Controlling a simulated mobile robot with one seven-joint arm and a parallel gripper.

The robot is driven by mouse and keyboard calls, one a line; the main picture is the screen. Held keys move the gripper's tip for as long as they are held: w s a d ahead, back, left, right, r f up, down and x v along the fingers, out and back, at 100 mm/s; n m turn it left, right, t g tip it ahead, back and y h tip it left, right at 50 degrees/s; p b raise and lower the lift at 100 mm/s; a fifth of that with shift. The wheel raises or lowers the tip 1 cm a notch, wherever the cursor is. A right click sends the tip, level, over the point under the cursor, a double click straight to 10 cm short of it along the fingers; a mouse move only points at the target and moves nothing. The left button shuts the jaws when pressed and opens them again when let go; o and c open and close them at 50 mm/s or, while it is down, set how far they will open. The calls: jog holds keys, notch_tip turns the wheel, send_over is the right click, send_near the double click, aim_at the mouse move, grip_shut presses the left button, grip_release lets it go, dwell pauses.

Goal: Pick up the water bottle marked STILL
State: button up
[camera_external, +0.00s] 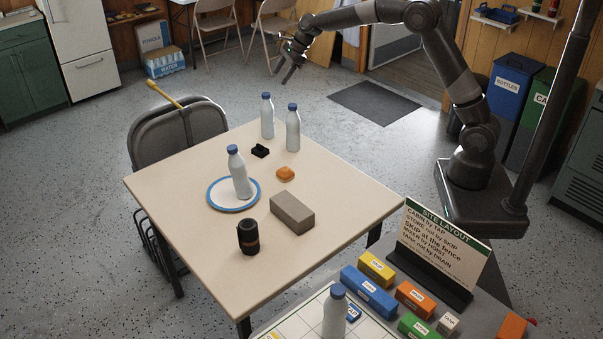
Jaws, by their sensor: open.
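Several white water bottles with blue caps are in view. One bottle (239,174) stands on a blue-rimmed white plate (219,204) on the beige table. Two more, a left one (267,116) and a right one (293,128), stand close together at the table's back corner. Another bottle (334,312) stands on the board at the bottom. No STILL marking can be read on any of them from here. My gripper (287,67) is open and empty, in the air above and beyond the back pair, touching nothing.
The table (170,187) also holds a grey-brown block (292,213), a black cylinder (248,238), an orange item (285,174) and a small black item (260,151). A sign (443,245) and coloured labelled blocks (369,292) stand at the lower right. A folding chair (177,135) stands against the left side.

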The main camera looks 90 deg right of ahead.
aim_at(267, 94)
jog(key=w+d+f+m, duration=0.1)
jog(key=w+f, duration=0.1)
jog(key=f, duration=0.2)
jog(key=w+d+f+m, duration=0.1)
jog(key=w+d+f, duration=0.1)
jog(key=f, duration=0.3)
jog(key=w+d+f+m, duration=0.1)
jog(key=w+f, duration=0.3)
jog(key=f, duration=0.1)
jog(key=shift+w+d+m, duration=0.15)
jog(key=shift+d+m, duration=0.1)
jog(key=shift+m, duration=0.15)
jog(key=shift+c, duration=0.3)
grip_shut()
